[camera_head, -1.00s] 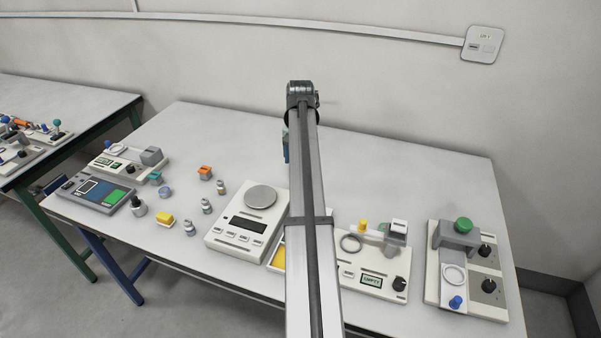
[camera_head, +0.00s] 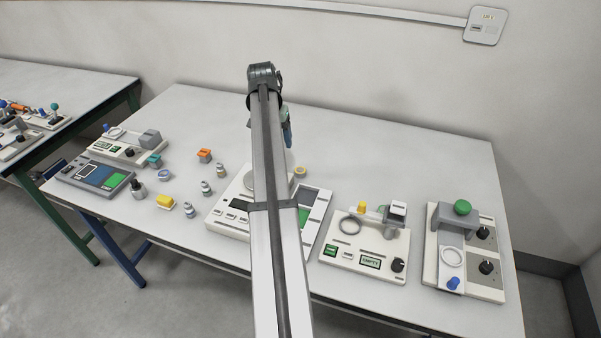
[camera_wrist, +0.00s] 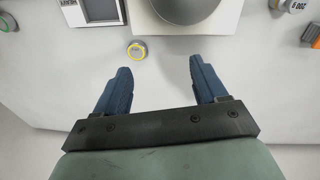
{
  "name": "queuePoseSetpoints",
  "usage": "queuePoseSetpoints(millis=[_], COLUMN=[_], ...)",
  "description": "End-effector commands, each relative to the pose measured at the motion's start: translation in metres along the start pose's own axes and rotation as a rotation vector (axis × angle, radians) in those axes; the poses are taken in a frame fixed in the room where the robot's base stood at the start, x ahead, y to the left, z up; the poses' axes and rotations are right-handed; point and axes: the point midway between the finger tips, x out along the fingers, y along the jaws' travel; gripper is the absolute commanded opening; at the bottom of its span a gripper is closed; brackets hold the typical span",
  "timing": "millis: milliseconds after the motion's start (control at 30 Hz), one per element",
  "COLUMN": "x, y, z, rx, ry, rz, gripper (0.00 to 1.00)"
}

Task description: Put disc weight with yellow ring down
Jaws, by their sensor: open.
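The disc weight with yellow ring (camera_head: 300,171) lies on the table behind the gap between the scale (camera_head: 226,224) and a panelled tray (camera_head: 326,200). In the wrist view the disc weight (camera_wrist: 137,50) sits flat on the tabletop, apart from the scale's edge (camera_wrist: 228,25). My gripper (camera_wrist: 160,66) is open, with nothing between its two blue fingers. The disc weight lies just beyond the left fingertip and does not touch it. In the head view my arm hides part of the scale and tray, and most of the gripper.
A device with an EMPTY display (camera_head: 370,262) and a green-knobbed stand (camera_head: 463,208) are at the right. The table's back strip is clear.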

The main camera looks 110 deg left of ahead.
Motion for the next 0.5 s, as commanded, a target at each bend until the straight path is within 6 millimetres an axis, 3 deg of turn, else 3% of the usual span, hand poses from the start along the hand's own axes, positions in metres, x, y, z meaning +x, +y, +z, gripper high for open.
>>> queuePoseSetpoints(millis=[267, 500], x=[-0.001, -0.003], y=[0.012, 0.025], z=[-0.004, -0.009], rx=[0.301, 0.711], ry=[0.042, 0.106], rz=[0.064, 0.104], gripper=[0.71, 0.71])
